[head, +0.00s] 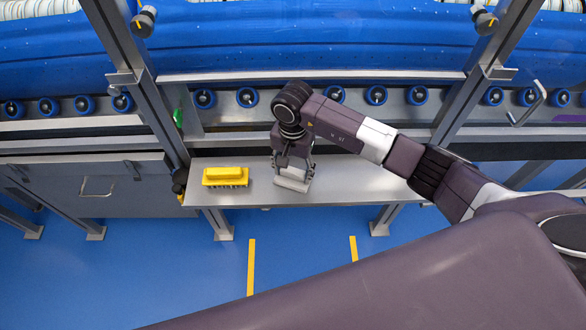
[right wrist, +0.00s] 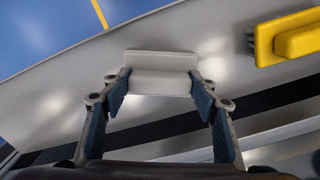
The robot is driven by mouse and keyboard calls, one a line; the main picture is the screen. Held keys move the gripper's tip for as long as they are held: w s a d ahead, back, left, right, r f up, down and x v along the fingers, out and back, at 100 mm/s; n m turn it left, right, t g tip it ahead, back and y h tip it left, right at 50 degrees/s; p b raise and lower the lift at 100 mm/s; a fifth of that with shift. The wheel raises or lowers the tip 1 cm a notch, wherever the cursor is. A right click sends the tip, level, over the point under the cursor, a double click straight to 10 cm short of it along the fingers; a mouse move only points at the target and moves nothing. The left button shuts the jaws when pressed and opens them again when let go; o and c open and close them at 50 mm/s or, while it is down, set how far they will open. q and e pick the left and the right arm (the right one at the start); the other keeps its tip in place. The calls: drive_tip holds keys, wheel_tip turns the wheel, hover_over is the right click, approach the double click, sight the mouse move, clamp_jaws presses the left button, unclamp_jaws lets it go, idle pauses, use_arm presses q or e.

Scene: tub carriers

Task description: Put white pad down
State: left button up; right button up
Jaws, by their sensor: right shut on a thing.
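The white pad (head: 292,184) is at the middle of the grey metal shelf in the head view. It also shows in the right wrist view (right wrist: 161,82), between the fingers. My right gripper (head: 294,172) points down over the shelf and is shut on the pad; in the right wrist view its two blue-lined fingers (right wrist: 160,85) touch the pad's ends. The pad is at or very close to the shelf surface; I cannot tell whether it touches. My left gripper is not in view.
A yellow brush (head: 225,176) lies on the shelf (head: 350,182) to the left of the pad. The shelf is clear to the right of the gripper. Blue rollers (head: 247,97) and a blue tub stand behind, with metal posts (head: 150,100) at both sides.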

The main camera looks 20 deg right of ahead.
sight(293, 170)
drive_tip(key=shift+f, duration=0.15)
drive_tip(key=o, duration=1)
drive_tip(key=shift+r, duration=0.25)
drive_tip(key=shift+w+r, duration=0.1)
drive_tip(key=shift+r, duration=0.25)
wheel_tip(293, 170, up, 11)
drive_tip(key=shift+r+b, duration=0.15)
drive_tip(key=shift+b, duration=1.05)
